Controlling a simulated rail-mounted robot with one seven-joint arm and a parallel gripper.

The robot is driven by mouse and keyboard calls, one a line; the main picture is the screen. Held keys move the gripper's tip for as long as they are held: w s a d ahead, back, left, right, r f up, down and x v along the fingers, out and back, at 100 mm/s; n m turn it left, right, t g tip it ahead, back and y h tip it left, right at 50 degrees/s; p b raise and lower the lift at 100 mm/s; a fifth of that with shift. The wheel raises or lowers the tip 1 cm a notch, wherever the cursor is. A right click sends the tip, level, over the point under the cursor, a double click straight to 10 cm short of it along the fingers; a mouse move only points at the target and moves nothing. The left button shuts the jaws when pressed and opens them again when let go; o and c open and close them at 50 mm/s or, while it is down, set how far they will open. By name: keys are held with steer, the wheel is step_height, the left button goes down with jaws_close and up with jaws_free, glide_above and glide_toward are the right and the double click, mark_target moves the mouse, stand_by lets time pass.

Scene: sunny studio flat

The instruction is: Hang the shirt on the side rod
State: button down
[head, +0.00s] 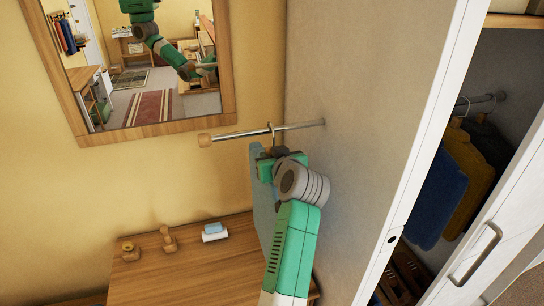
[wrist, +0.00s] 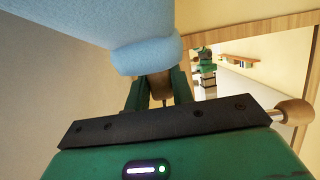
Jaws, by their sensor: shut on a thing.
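The side rod (head: 238,133) is a thin metal bar with a wooden end knob, sticking out from the wardrobe's grey side panel. My gripper (head: 269,152) is just below the rod, shut on the wooden hanger (wrist: 160,88) of the light blue shirt. The hanger's hook (head: 271,130) is at the rod and appears to pass over it; I cannot tell whether it rests on it. The shirt (head: 261,190) hangs below, partly hidden by my arm. In the wrist view the shirt (wrist: 130,30) fills the upper left, and the rod's knob (wrist: 294,112) shows at right.
A wooden table (head: 185,272) below carries a small blue-and-white item (head: 214,231) and wooden pieces (head: 168,238). A framed mirror (head: 150,132) hangs on the wall behind. The open wardrobe at right holds a blue garment (head: 437,200) and others on an inner rail.

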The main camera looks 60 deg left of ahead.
steer(key=shift+f+b, duration=0.35)
stand_by(0.3)
steer(key=c, duration=1.1)
jaws_free()
steer(key=v, duration=0.8)
steer(key=shift+b, duration=0.4)
steer(key=shift+w+a, duration=0.1)
